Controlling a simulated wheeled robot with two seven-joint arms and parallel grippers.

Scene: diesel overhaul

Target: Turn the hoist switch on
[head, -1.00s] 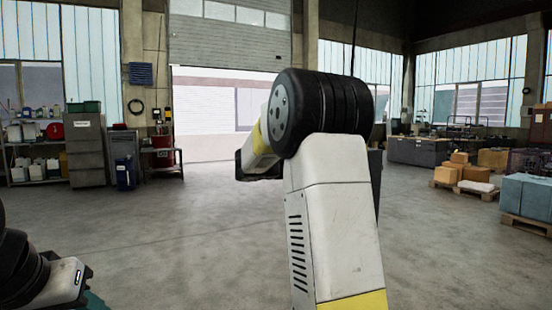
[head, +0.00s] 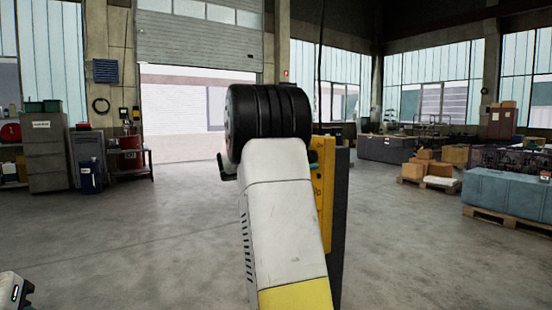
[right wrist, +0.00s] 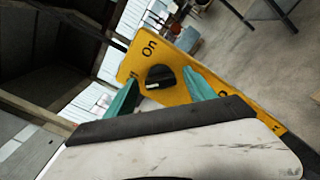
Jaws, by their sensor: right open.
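The hoist switch is a black rotary knob (right wrist: 160,77) on a yellow panel (right wrist: 172,58), which looks tilted in the right wrist view. "On" is printed near its upper left. Another label at the right is mostly hidden by a finger, and I cannot tell where the knob points. My right gripper (right wrist: 160,84) is open, with one teal finger on either side of the knob; contact is not clear.
Pallets with cardboard boxes (head: 428,165) and a blue-grey covered load (head: 510,196) stand at the right. Grey cabinets (head: 42,150) stand at the left. A partly raised shutter door (head: 200,45) is at the back. The floor between is open.

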